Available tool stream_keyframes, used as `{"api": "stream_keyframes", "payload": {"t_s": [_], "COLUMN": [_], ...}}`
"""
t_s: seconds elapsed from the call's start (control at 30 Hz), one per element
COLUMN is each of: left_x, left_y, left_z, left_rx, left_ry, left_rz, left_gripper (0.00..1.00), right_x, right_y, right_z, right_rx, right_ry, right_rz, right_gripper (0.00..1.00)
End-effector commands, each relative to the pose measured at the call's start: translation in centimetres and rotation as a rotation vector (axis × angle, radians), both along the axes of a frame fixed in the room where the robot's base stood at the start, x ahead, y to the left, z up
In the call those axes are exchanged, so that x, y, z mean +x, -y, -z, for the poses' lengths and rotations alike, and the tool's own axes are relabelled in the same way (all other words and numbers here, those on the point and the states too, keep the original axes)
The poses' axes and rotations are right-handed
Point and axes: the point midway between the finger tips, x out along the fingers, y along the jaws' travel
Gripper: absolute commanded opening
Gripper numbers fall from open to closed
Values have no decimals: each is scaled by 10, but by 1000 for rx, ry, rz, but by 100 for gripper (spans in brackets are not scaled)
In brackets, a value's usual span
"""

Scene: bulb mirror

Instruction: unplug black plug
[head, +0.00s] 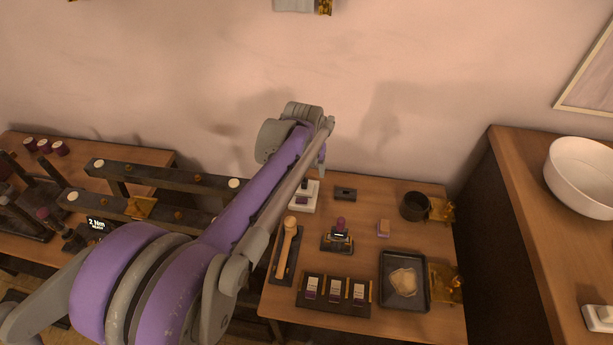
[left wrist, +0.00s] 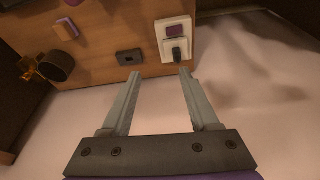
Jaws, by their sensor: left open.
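A purple patch shows on the same plate beside the plug. In the head view the white plate (head: 300,203) is partly hidden by my left arm. My left gripper (left wrist: 160,74) is open and empty, its two grey fingers pointing toward the table edge. The plug lies just beyond the tip of the right-hand finger, with no clear contact. In the head view the gripper (head: 322,168) is seen side-on above the plate. My right gripper is not in view.
A small black block (head: 345,193) lies right of the plate. A dark round pot (head: 414,206), a black tray (head: 390,301), a stand with a purple-topped piece (head: 338,238) and a wooden-handled tool (head: 288,245) share the table. The wall stands close behind.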

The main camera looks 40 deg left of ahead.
Motion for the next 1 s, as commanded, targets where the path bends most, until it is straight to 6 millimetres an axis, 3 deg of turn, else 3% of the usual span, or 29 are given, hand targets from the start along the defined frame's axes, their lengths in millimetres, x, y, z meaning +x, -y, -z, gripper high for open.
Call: {"api": "stream_keyframes", "payload": {"t_s": [0.03, 0.1, 0.27, 0.47, 0.8, 1.0], "left_x": [12, 22, 34, 38, 52, 58], "left_y": [-17, -33, -54, -58, -66, -69], "left_z": [23, 37, 53, 67, 126, 149], "left_rx": [-2, -5, -8, -9, -9, -9], "left_ry": [-11, -20, -29, -29, -29, -29], "left_rz": [-26, -50, -81, -85, -84, -84], "left_gripper": [61, 61, 61, 61, 61, 61], "right_x": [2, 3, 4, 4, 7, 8], "right_y": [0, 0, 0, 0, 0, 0], "right_z": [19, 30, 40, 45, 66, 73], "right_rx": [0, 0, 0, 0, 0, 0], "right_ry": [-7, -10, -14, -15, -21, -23], "right_rz": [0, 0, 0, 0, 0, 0], "right_gripper": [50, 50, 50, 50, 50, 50]}}
